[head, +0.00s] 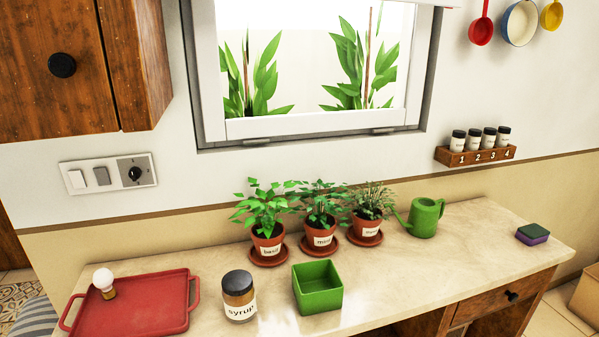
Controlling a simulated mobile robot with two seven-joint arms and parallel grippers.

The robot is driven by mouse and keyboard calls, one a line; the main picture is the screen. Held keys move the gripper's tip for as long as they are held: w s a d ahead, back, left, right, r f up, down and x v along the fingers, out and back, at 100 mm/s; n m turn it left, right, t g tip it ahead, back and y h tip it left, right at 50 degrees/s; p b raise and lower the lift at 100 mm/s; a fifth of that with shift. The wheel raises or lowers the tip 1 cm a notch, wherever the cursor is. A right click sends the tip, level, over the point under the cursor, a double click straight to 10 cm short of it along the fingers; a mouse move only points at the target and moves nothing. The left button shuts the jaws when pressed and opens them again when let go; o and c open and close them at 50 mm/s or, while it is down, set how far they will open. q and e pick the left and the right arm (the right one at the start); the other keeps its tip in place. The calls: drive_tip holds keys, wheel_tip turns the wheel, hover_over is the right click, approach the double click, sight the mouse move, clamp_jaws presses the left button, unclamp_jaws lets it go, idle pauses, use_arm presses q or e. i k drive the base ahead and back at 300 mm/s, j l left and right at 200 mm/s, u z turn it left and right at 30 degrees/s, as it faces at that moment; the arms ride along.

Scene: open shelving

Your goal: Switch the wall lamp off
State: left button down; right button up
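A wall panel (151,163) is mounted at the left, below the wooden cabinet. It carries a white rocker switch (76,179), a grey rocker switch (102,176) and a black round knob (135,173) on a grey plate. I cannot tell the switches' positions for certain. No wall lamp shows in the head view. Neither of my grippers is in view, and nothing covers the panel.
The counter below holds a red tray (150,308) with a bulb-like object (103,279), a syrup jar (238,297), a green box (318,300), potted herbs (322,222), a green watering can (424,218) and a sponge (532,235). The cabinet (60,95) juts out above the panel.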

sight(76, 176)
drive_tip(key=u, duration=1.25)
drive_tip(key=i+u, duration=0.15)
drive_tip(key=u, duration=0.6)
